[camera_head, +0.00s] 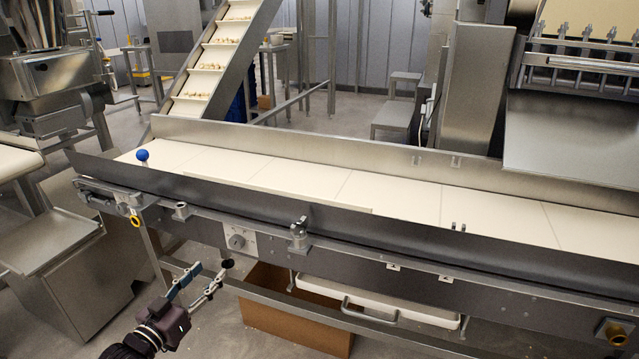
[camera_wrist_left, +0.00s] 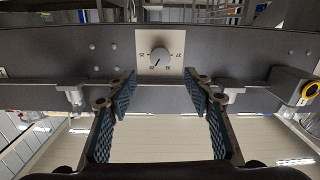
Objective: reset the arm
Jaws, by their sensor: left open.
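My left gripper (camera_head: 210,268) is low in the head view, in front of the conveyor's front side. Its two fingers are apart with nothing between them. In the left wrist view, the open blue-padded fingers (camera_wrist_left: 160,78) frame a round dial (camera_wrist_left: 160,57) on a pale plate. The dial also shows in the head view (camera_head: 237,241), beyond the fingertips. Whether the fingers touch the conveyor frame cannot be told. My right gripper is not seen.
A long conveyor (camera_head: 390,198) with a pale belt crosses the view. A cardboard box (camera_head: 290,325) and a white tray (camera_head: 375,303) are below it. An inclined conveyor (camera_head: 212,62) carries small pieces behind.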

